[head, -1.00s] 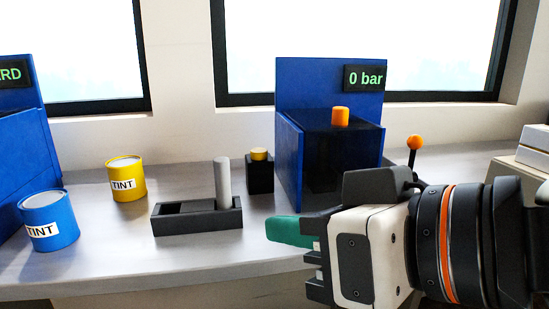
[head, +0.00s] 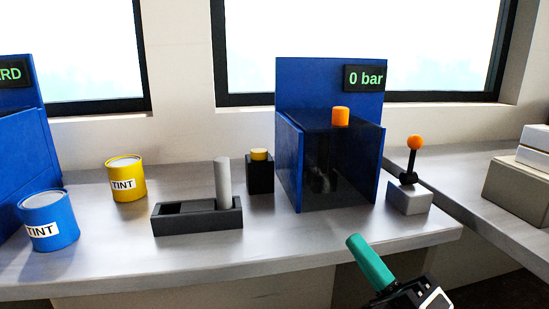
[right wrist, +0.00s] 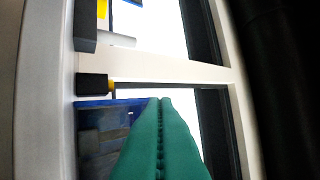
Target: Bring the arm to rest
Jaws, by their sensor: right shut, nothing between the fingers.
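My right gripper (head: 371,264) is low at the right of the head view, in front of the bench's front edge. Its green fingers are shut with nothing between them and point up and to the left. In the right wrist view the green fingers (right wrist: 160,140) lie together along one seam. The gripper is apart from the blue chamber (head: 287,165) and the orange-knobbed lever (head: 414,143). My left gripper is not in view.
A grey bench (head: 120,265) holds a blue tint can (head: 48,220), a yellow tint can (head: 126,180), a dark holder (head: 197,222) with a grey cylinder (head: 222,180), and a black block with a yellow button (head: 259,154). Boxes (head: 520,185) stand at the right. The display reads 0 bar.

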